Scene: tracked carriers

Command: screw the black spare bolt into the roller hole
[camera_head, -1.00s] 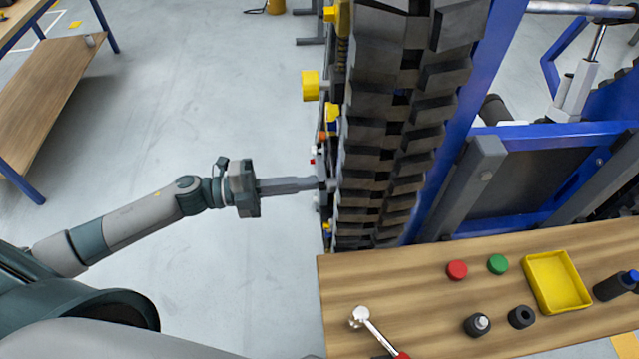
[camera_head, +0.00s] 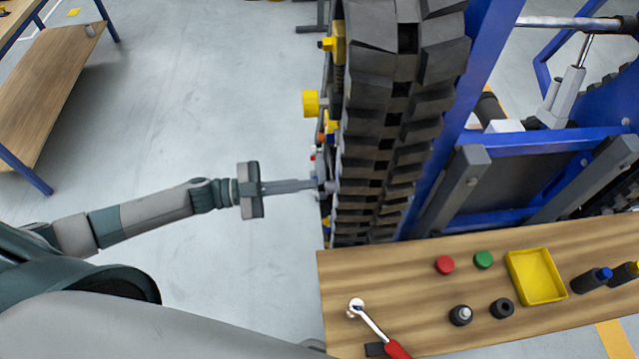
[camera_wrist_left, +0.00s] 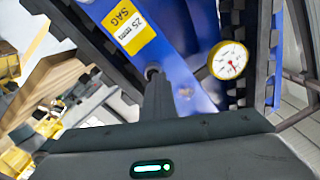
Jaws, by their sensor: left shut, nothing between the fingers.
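My left gripper (camera_head: 316,185) is shut and empty, its long fingers reaching the left side of the black track (camera_head: 385,110). In the left wrist view the closed fingers (camera_wrist_left: 156,90) point at a blue frame (camera_wrist_left: 185,70) with a yellow "25 mm SAG" label (camera_wrist_left: 129,26). A small dark round part (camera_wrist_left: 152,72) sits right at the fingertips; I cannot tell whether it is the bolt or the roller hole, nor whether the fingers touch it. In the head view the track hides that side. I cannot pick out the spare bolt for certain. My right gripper is out of view.
A wooden bench (camera_head: 400,283) at lower right holds a ratchet (camera_head: 372,325), red (camera_head: 445,264) and green (camera_head: 484,260) caps, a yellow tray (camera_head: 536,276) and several black cylindrical parts (camera_head: 460,315). A dial gauge (camera_wrist_left: 229,60) sits beside the fingers.

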